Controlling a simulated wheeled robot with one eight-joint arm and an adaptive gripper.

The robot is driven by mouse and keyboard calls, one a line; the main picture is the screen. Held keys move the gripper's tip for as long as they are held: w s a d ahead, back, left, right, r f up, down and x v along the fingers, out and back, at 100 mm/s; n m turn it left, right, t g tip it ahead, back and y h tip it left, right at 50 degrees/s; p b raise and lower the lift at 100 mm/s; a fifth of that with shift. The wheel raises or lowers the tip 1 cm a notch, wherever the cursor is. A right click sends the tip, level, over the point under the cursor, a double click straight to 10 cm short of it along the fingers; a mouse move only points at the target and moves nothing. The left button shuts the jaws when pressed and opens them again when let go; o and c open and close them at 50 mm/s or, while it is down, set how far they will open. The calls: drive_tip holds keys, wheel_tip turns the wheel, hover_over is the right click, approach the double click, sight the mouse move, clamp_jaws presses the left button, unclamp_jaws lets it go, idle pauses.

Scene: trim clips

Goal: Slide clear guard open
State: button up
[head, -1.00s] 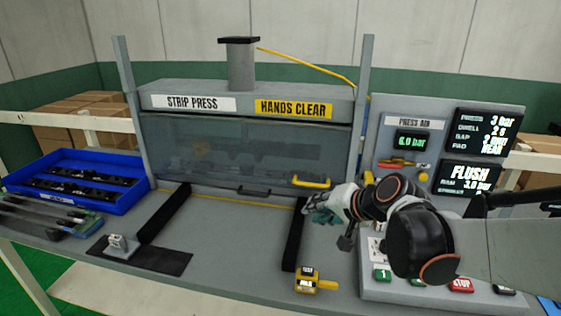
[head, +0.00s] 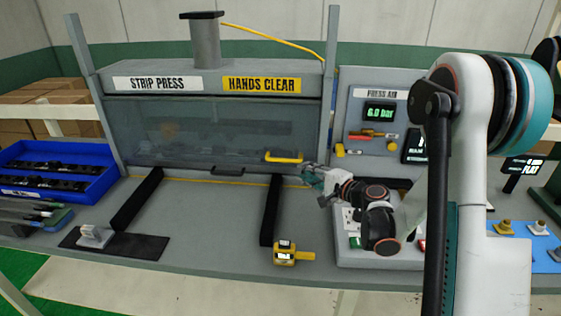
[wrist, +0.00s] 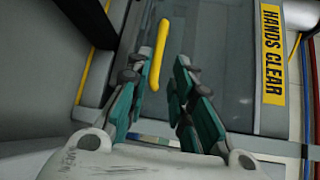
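The clear guard (head: 200,130) of the strip press is a smoky see-through panel, down across the front of the press. Blurred dark shapes show behind it. Its yellow handle (head: 284,157) sits at the guard's lower right; in the wrist view the yellow handle (wrist: 159,55) lies ahead of and between the fingers. My gripper (head: 309,176) is just right of and below the handle. In the wrist view my gripper (wrist: 156,90) has its teal fingers spread apart with nothing held. Whether a finger touches the handle I cannot tell.
Two black rails (head: 270,210) run along the bench before the press. A yellow gauge (head: 291,253) lies at the bench front. A control box (head: 372,240) is under my arm, and a blue tray (head: 50,170) stands left. The bench between the rails is clear.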

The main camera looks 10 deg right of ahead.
sight(283, 161)
drive_tip(key=b+x, duration=0.2)
drive_tip(key=x, duration=1.1)
drive_tip(key=shift+w+a+f+b, duration=0.1)
drive_tip(key=shift+w+b, duration=0.25)
drive_tip(key=shift+w, duration=0.05)
drive_tip(key=shift+c, duration=0.2)
clamp_jaws()
